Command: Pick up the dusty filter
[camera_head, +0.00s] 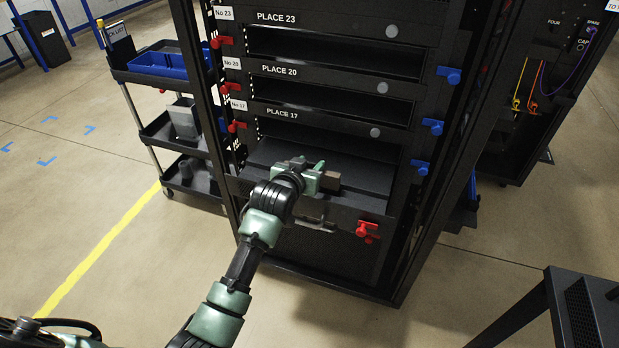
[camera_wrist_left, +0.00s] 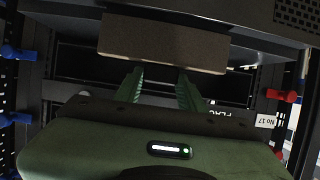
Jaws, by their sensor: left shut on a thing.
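The dusty filter appears as a small brown-grey block (camera_head: 330,182), at the front of the rack just above a dark flat surface (camera_head: 358,172) below the PLACE 17 slot. In the left wrist view the block (camera_wrist_left: 165,43) spans the fingertips, with a dull, speckled face. My left gripper (camera_head: 316,176) reaches in from the front and is shut on the block. Its green fingers (camera_wrist_left: 160,82) meet the block's near side. The hand hides part of the block in the head view. My right gripper is not in view.
The black rack has empty slots marked PLACE 23, PLACE 20 (camera_head: 330,95) and PLACE 17, with red and blue latches at the sides. A red handle (camera_head: 367,231) sticks out low in front. A black cart (camera_head: 160,128) with a blue bin (camera_head: 172,64) stands left. Floor is clear front left.

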